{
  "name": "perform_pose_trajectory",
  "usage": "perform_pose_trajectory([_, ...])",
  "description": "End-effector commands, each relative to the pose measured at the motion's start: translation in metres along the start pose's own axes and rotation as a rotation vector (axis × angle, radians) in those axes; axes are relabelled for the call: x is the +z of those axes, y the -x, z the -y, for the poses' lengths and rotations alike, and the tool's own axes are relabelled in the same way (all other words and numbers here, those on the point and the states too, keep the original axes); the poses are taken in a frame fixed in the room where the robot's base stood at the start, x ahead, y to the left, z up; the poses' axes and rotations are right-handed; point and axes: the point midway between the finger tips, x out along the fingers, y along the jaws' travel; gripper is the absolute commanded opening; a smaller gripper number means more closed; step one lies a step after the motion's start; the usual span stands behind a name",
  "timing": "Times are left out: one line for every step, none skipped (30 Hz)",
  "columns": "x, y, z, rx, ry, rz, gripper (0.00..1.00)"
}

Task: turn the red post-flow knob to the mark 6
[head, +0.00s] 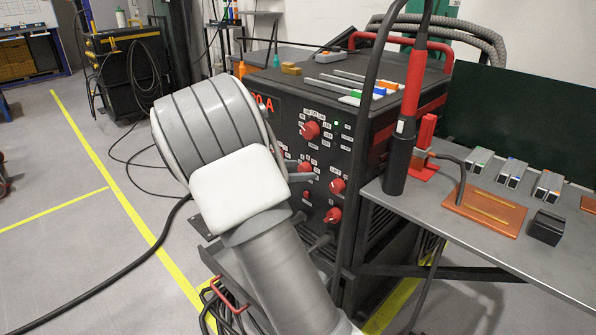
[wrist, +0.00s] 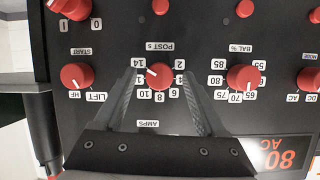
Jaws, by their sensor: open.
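The red post-flow knob (wrist: 160,76), labelled POST S, sits in the middle of the wrist view, where the panel appears upside down. Its white pointer line points toward the mark 14. The mark 6 (wrist: 174,93) is on the other side of the dial, between 8 and 4. My gripper (wrist: 160,72) is open, with one finger on each side of the knob and a visible gap to it; I cannot tell depth exactly. In the head view the knob (head: 305,167) shows just above a grey finger, and my arm hides most of the gripper.
Close by on the panel are the red BAL knob (wrist: 243,77), the START knob (wrist: 77,76) and the 80 A display (wrist: 281,152). A torch (head: 409,120) stands at the table edge, right of the panel. The grey table (head: 480,235) holds metal pieces.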

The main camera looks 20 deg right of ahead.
Motion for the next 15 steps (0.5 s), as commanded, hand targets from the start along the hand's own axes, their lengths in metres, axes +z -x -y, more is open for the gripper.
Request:
perform_pose_trajectory([-0.0001, 0.0000, 0.0000, 0.000, 0.000, 0.000, 0.73])
perform_pose_trajectory([-0.0001, 0.0000, 0.0000, 0.000, 0.000, 0.000, 0.73])
perform_pose_trajectory([-0.0001, 0.0001, 0.0000, 0.000, 0.000, 0.000, 0.73])
perform_pose_trajectory([-0.0001, 0.0001, 0.0000, 0.000, 0.000, 0.000, 0.72])
perform_pose_trajectory([0.0000, 0.0001, 0.0000, 0.000, 0.000, 0.000, 0.66])
perform_pose_trajectory([0.0000, 0.0002, 0.0000, 0.000, 0.000, 0.000, 0.59])
perform_pose_trajectory([0.0000, 0.0002, 0.0000, 0.000, 0.000, 0.000, 0.54])
perform_pose_trajectory([0.0000, 0.0002, 0.0000, 0.000, 0.000, 0.000, 0.48])
perform_pose_trajectory([0.0000, 0.0002, 0.0000, 0.000, 0.000, 0.000, 0.41])
perform_pose_trajectory([0.0000, 0.0002, 0.0000, 0.000, 0.000, 0.000, 0.36])
perform_pose_trajectory([0.0000, 0.0002, -0.0001, 0.000, 0.000, 0.000, 0.30])
perform_pose_trajectory([0.0001, 0.0003, -0.0001, 0.000, 0.000, 0.000, 0.23])
perform_pose_trajectory([0.0001, 0.0003, -0.0001, 0.000, 0.000, 0.000, 0.18])
perform_pose_trajectory([0.0001, 0.0003, -0.0001, 0.000, 0.000, 0.000, 0.12])
perform_pose_trajectory([0.0001, 0.0003, -0.0001, 0.000, 0.000, 0.000, 0.05])
